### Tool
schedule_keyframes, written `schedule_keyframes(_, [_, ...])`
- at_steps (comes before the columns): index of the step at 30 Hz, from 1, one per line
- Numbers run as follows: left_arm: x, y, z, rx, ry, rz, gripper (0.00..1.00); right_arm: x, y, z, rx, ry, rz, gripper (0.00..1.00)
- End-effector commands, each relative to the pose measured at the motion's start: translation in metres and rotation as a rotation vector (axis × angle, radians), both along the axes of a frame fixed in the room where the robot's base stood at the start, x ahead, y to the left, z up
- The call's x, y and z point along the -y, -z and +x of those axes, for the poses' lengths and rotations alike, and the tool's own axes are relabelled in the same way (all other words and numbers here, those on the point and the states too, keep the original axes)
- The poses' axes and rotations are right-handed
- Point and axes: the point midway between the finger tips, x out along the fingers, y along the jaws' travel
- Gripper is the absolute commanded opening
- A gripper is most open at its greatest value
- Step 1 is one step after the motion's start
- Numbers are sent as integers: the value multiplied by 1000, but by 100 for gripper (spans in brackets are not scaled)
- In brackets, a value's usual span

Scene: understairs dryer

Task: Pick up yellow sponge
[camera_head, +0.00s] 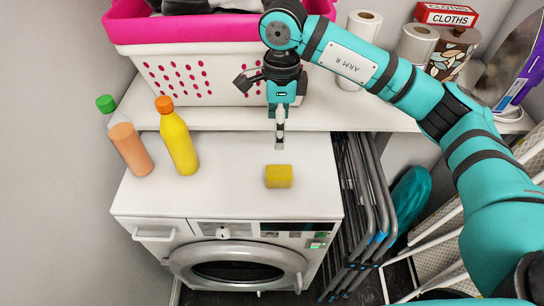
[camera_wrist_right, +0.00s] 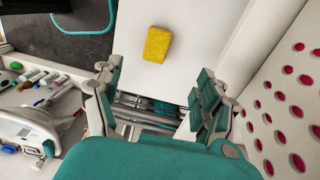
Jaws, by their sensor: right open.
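The yellow sponge (camera_head: 279,176) is a small block lying flat on the white top of the dryer (camera_head: 235,200), right of its middle. My right gripper (camera_head: 279,145) hangs above the back part of the dryer top, behind the sponge and apart from it. In the right wrist view the sponge (camera_wrist_right: 157,44) lies ahead of the fingers, and the right gripper (camera_wrist_right: 155,92) is open with nothing between its fingers. My left gripper is not in view.
A green-capped bottle (camera_head: 130,148) and a yellow bottle with orange cap (camera_head: 178,140) stand at the left on the dryer. A pink-rimmed basket (camera_head: 190,80) is on the shelf (camera_head: 370,115) behind. Folded grey frames (camera_head: 362,200) stand right of the dryer. The dryer top around the sponge is clear.

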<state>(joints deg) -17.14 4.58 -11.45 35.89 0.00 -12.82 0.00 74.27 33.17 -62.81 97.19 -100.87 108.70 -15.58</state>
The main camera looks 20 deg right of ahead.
Motion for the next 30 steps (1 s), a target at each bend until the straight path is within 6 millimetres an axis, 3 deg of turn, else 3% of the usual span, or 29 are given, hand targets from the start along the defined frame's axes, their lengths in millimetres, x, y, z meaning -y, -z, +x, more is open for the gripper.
schedule_keyframes(5, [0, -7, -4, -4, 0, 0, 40, 6, 18, -1, -4, 4, -23, 75])
schedule_keyframes(18, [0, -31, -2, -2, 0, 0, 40, 5, 106, -2, -2, 4, -18, 75])
schedule_keyframes(25, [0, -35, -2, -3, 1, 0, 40, 6, 122, -2, -1, 3, -17, 75])
schedule_keyframes(30, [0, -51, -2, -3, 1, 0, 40, 12, 143, -3, -5, 4, -18, 75])
